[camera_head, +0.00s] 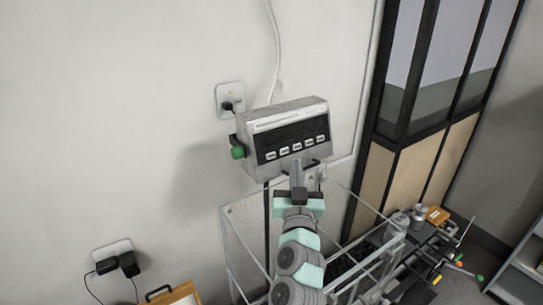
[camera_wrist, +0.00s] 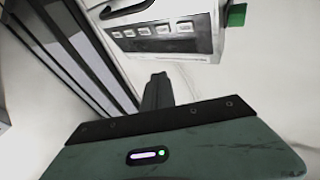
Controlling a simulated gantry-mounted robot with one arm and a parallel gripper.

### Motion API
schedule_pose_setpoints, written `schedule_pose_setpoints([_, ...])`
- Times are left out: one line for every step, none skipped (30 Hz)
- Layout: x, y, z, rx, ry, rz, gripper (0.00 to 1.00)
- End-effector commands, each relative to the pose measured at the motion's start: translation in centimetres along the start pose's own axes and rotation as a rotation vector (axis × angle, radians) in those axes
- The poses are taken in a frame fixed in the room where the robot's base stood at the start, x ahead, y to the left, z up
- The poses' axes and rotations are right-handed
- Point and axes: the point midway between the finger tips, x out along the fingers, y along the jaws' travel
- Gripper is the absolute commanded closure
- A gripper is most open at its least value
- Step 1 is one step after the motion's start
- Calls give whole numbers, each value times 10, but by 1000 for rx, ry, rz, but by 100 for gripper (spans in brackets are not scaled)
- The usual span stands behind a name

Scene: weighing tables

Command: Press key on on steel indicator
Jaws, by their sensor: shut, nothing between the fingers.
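The steel indicator (camera_head: 250,120) is a grey box mounted near the wall, with a dark front panel and a row of several pale keys (camera_head: 296,147). Its display looks dark and the key labels are too small to read, so I cannot tell which key is on. My gripper (camera_head: 297,166) is shut and empty, its fingertips just below the indicator's lower front edge, near the middle keys. In the wrist view the indicator (camera_wrist: 205,52) and its keys (camera_wrist: 152,31) lie beyond the shut fingertips (camera_wrist: 158,80). The fingertips appear apart from the keys.
A green knob (camera_head: 238,153) sticks out at the indicator's left side, and a dark handle or bracket is at its lower right. A wall socket (camera_head: 230,97) with a black plug is behind. A clear-walled frame (camera_head: 233,240) stands below, and a dark-framed partition (camera_head: 408,110) is to the right.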

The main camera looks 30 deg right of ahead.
Motion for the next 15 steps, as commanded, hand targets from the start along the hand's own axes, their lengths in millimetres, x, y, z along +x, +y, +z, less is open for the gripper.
schedule_pose_setpoints([4,-3,2,1,0,0,100])
schedule_pose_setpoints([7,-5,4,1,-1,-1,100])
schedule_pose_setpoints([11,-9,7,1,-3,-4,100])
schedule_pose_setpoints([14,-11,10,0,-4,-5,100])
schedule_pose_setpoints([17,-13,11,0,-4,-4,100])
schedule_pose_setpoints([21,-15,14,-1,-2,-1,100])
schedule_pose_setpoints([24,-18,17,-1,-4,-3,100])
schedule_pose_setpoints([27,-21,20,-1,-6,-4,100])
schedule_pose_setpoints([31,-23,22,-1,-5,-3,100])
schedule_pose_setpoints([33,-24,24,-1,-4,-2,100])
schedule_pose_setpoints([36,-27,26,-1,-4,-2,100])
schedule_pose_setpoints([39,-31,29,-1,-5,-5,100])
schedule_pose_setpoints([42,-33,30,-2,-5,-5,100])
schedule_pose_setpoints([44,-34,30,-3,-4,-4,100])
schedule_pose_setpoints([47,-35,32,-3,-2,-3,100])
